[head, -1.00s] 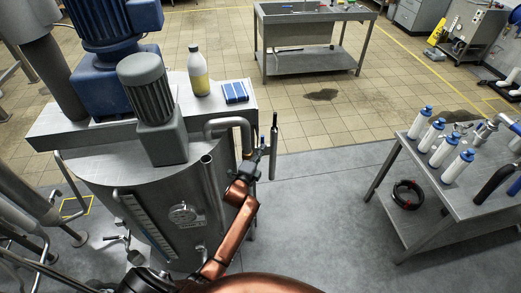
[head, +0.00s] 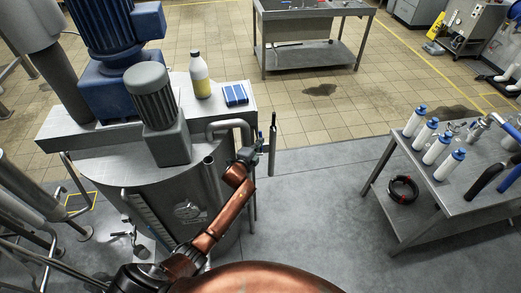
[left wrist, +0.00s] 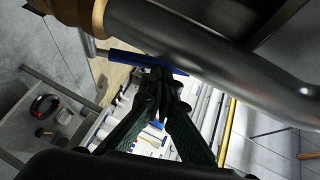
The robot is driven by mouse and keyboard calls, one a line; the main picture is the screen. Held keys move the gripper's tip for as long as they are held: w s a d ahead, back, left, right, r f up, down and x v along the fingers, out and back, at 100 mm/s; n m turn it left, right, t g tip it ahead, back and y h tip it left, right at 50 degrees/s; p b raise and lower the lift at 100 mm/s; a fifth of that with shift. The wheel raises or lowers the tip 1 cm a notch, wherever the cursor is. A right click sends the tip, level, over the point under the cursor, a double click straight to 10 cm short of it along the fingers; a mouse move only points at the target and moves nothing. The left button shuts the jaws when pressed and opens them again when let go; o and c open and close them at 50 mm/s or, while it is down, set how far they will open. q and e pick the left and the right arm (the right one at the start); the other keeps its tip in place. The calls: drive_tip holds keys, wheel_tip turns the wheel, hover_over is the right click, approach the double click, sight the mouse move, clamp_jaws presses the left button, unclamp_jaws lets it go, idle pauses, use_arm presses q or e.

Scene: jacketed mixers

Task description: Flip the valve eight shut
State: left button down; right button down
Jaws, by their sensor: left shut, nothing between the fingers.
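A blue lever handle (left wrist: 133,60) lies just beyond my left gripper's fingertips in the left wrist view, below a thick metal pipe. It seems to be the valve handle, but I see no number on it. My left gripper (left wrist: 160,82) has its dark fingers together and empty, with the tips at or very near the lever. In the head view my left gripper (head: 256,151) is beside the bent pipe (head: 229,127) on the right side of the jacketed mixer (head: 150,180). Arm and pipe partly hide the valve there. My right gripper is not visible.
A grey upright bar (head: 272,150) stands just right of the gripper. A yellow-filled bottle (head: 201,78) and a blue box (head: 236,94) sit on the mixer top. A steel table (head: 470,207) with several white bottles is at the right. Floor between is clear.

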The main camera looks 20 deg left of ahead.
use_arm(q)
drive_tip(key=d+r+v, duration=0.1)
drive_tip(key=d+v, duration=0.1)
drive_tip(key=v, duration=1)
drive_tip(key=shift+s+d+r+p, duration=0.15)
drive_tip(key=shift+s+d+p, duration=0.2)
drive_tip(key=shift+p, duration=0.1)
drive_tip(key=shift+s+d+g+b, duration=0.2)
drive_tip(key=shift+g+b, duration=0.1)
drive_tip(key=shift+b, duration=0.75)
